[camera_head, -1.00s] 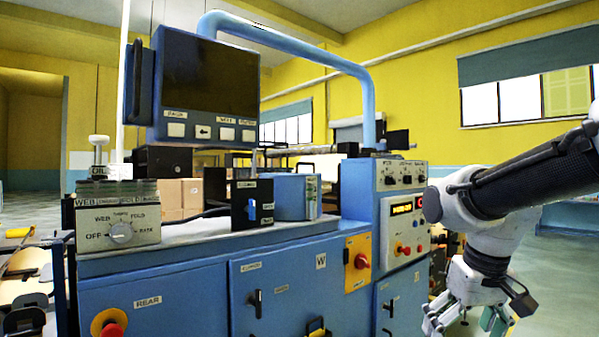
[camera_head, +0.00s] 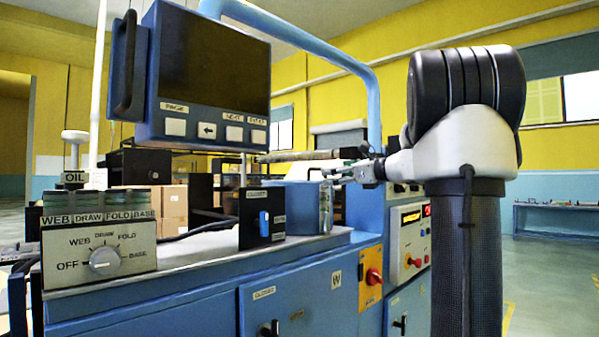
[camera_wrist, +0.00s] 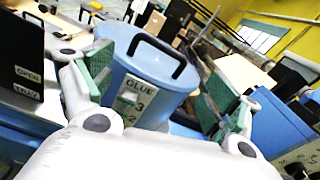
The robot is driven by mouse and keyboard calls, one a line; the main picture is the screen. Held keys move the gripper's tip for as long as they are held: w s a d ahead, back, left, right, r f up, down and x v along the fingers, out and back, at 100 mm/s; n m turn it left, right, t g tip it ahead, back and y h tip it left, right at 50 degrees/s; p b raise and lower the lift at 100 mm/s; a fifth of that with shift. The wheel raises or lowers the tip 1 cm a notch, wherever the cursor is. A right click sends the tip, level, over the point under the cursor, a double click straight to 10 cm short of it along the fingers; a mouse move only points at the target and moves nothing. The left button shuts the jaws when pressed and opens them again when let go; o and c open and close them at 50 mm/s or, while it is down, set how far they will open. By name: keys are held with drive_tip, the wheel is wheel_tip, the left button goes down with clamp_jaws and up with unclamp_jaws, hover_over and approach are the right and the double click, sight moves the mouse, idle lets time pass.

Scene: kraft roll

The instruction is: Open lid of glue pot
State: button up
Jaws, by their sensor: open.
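The glue pot (camera_wrist: 150,90) is a blue round tub with a "GLUE" label, in the middle of the wrist view. Its lid (camera_wrist: 130,45) is blue with a black arched handle (camera_wrist: 157,42) and appears to lie on the rim. In the head view the pot (camera_head: 300,208) stands on the machine top, right of the black switch box. My gripper (camera_wrist: 162,82) is open, with one green-padded finger on each side of the pot in the picture; contact cannot be told. In the head view my gripper (camera_head: 338,173) is above the pot's right side, small and partly unclear.
A black switch box (camera_head: 262,215) stands left of the pot. A hanging monitor (camera_head: 205,75) and a blue curved pipe (camera_head: 335,55) rise nearby. A dial box (camera_head: 100,245) is at the left end. A control panel (camera_head: 405,245) is to the right.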

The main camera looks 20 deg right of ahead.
sight(318, 170)
drive_tip(key=w+a+m, duration=0.1)
drive_tip(key=w, duration=0.1)
drive_tip(key=w+a, duration=0.1)
drive_tip(key=w, duration=0.2)
drive_tip(key=w+a+r+m, duration=0.1)
drive_tip(key=w, duration=0.1)
drive_tip(key=shift+w+m, duration=0.3)
